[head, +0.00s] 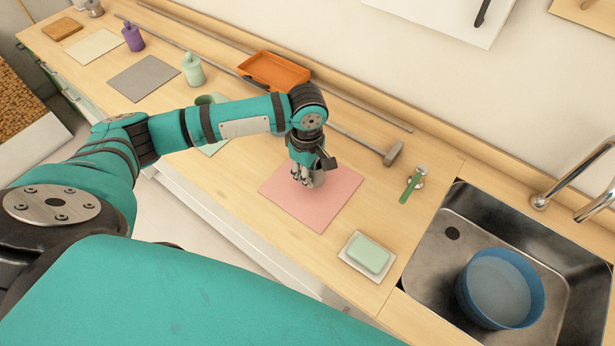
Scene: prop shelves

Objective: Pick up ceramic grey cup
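My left gripper (303,180) points down over the pink mat (335,207) on the wooden counter. A small grey rounded object, which looks like the ceramic grey cup (318,180), stands on the mat right at the fingers. The gripper hides most of it, including any handle. The fingers are at or around its near left side; I cannot tell whether they touch it or have closed on it. My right gripper is not in view.
An orange tray (273,72) and a long-handled mallet (393,152) lie behind. A green-handled utensil (410,188) and a soap dish (367,255) lie to the right, before the sink (448,265) with a blue tub (500,290). A mint bottle (193,70) stands left.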

